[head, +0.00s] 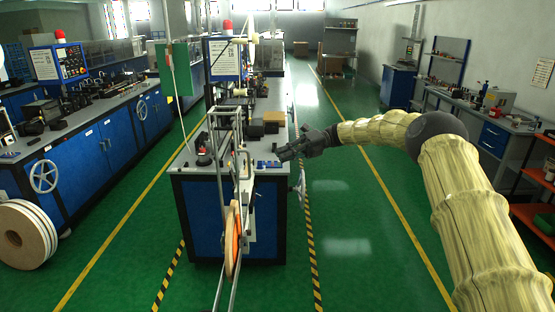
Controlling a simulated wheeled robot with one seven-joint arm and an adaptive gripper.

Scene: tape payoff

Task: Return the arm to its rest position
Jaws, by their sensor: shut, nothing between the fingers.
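My arm, in a pale yellow cover with a dark joint, comes in from the lower right of the head view and bends left. My gripper (284,157) is at its end, dark and shut, with nothing visible in it. It is at the right front edge of the middle machine bench (227,218), close to small blue parts (268,164) on the bench top. I cannot tell whether it touches them. An orange and tan reel (233,240) hangs upright on the frame in front of the bench.
Green floor (345,215) is open to the right of the bench, between striped and yellow lines. Blue machine benches (95,155) and a large tape roll (25,235) stand at the left. A workbench (490,140) and an orange shelf (535,215) stand at the right.

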